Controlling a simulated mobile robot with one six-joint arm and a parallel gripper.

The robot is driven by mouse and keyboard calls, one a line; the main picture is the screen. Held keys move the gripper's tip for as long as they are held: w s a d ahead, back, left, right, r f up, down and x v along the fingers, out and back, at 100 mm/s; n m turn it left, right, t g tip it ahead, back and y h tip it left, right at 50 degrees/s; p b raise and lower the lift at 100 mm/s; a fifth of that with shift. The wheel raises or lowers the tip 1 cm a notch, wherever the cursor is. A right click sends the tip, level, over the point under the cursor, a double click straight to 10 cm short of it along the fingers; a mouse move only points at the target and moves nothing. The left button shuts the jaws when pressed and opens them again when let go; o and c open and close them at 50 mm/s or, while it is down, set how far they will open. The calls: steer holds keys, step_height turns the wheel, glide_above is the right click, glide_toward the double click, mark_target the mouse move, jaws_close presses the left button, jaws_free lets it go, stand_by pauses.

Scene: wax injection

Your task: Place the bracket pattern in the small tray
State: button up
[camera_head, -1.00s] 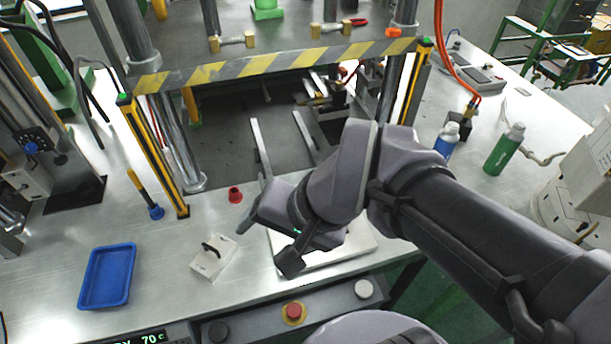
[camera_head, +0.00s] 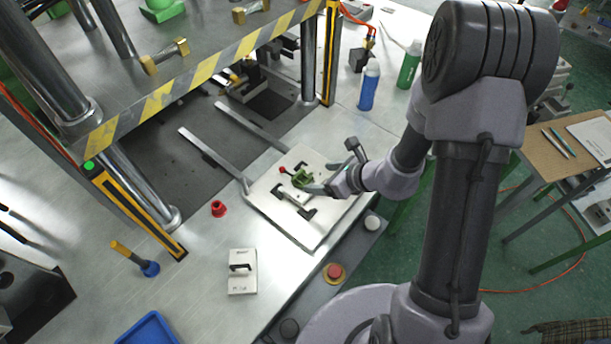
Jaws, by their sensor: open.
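A small green piece, likely the bracket pattern (camera_head: 302,179), lies on the pale mould plate (camera_head: 283,222) in front of the press. My gripper (camera_head: 316,184) reaches in from the right, low over the plate, with its open fingertips right at the green piece. I cannot tell whether the fingers touch it or stand on both sides of it. The blue small tray (camera_head: 149,331) is cut off by the lower edge of the picture. Its visible part looks empty.
The press frame's striped edge (camera_head: 180,88) overhangs behind. Bottles (camera_head: 370,88) stand at the back right.

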mark_target(299, 176)
steer(key=b+x, duration=0.1)
steer(key=x, duration=0.9)
steer(key=shift+w+a, duration=0.15)
steer(key=shift+w, duration=0.2)
steer(key=shift+c, duration=0.8)
steer(key=c, duration=1.4)
